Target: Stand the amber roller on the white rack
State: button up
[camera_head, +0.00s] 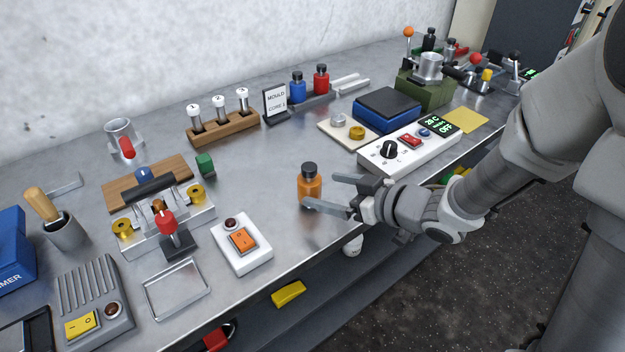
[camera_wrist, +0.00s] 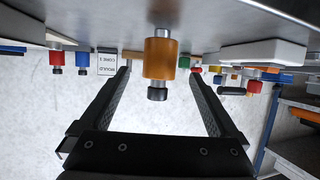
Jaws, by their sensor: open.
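The amber roller (camera_head: 310,188), an orange cylinder with a dark cap, stands upright on the metal bench near its front edge. It also shows upside down in the wrist view (camera_wrist: 160,58), centred between my finger tips. My gripper (camera_head: 322,191) is open and low over the bench, reaching in from the right. One finger crosses in front of the roller's base and the other lies to its right; I cannot tell how deep the roller sits between them. A pale rack (camera_head: 350,83), seemingly the white rack, lies empty at the back of the bench.
A dark rack with a blue roller (camera_head: 298,84) and a red roller (camera_head: 321,79) stands left of the pale rack. A white control box (camera_head: 410,143) and a blue box (camera_head: 387,109) are behind my gripper. Bare bench lies left of the amber roller.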

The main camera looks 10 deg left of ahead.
jog(key=b+x, duration=0.1)
jog(key=x, duration=0.3)
jog(key=b+x, duration=0.1)
jog(key=x, duration=0.4)
jog(key=shift+w+a+r, duration=0.15)
jog(key=shift+r, duration=0.05)
jog(key=shift+c, duration=0.3)
grip_shut()
